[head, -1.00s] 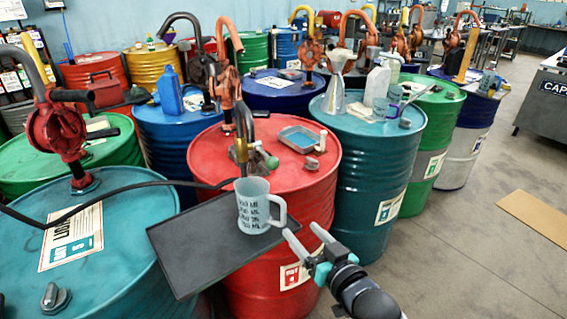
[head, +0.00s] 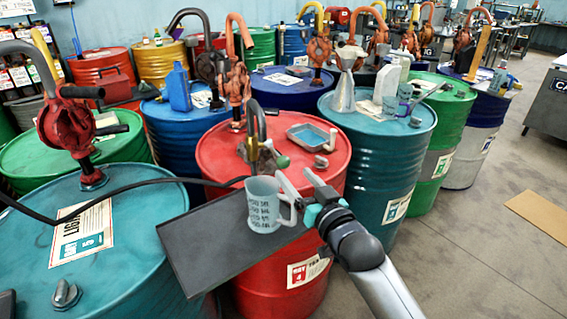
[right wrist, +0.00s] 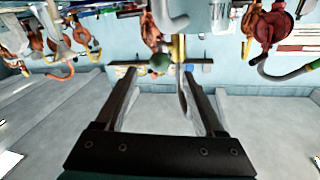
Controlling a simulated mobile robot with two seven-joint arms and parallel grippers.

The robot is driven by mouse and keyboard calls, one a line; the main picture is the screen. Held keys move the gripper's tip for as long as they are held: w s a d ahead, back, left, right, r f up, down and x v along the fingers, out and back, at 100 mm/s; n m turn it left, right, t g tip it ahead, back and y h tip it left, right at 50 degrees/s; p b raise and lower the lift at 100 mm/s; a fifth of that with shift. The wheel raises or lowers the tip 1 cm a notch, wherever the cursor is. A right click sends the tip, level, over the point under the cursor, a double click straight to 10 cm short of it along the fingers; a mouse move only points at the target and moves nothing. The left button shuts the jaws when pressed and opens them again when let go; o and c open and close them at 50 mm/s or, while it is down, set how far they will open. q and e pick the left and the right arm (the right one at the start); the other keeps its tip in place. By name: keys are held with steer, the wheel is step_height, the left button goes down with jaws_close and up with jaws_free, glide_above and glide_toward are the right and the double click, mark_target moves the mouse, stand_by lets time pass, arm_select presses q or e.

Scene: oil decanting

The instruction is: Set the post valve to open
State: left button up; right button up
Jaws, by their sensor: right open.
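The post valve (head: 262,160) stands on the red drum (head: 225,160), below a dark curved spout, with a rounded greenish knob (head: 282,162) on its right side. In the right wrist view a green knob (right wrist: 160,62) shows beside a yellow post (right wrist: 178,48), ahead between the finger ends. My right gripper (head: 294,177) is open and empty, in front of the valve and just right of the mug; its two fingers also show apart in the right wrist view (right wrist: 162,80). Whether the valve is open or closed I cannot tell. My left gripper is out of view.
A translucent measuring mug (head: 264,208) stands on a dark tray (head: 205,262) close to my right fingers. A shallow blue pan (head: 308,137) lies on the red drum. A black hose (head: 150,183) crosses from the left. Teal, blue and green drums crowd around.

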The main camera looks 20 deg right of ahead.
mark_target(287, 166)
steer(key=shift+w+a+b, duration=0.15)
steer(key=shift+w+a, duration=0.05)
steer(key=shift+w, duration=0.95)
steer(key=shift+w+a+b, duration=0.15)
steer(key=shift+w, duration=1)
steer(key=shift+w+a+b, duration=0.15)
steer(key=shift+w+a, duration=0.05)
steer(key=shift+w, duration=0.95)
jaws_close()
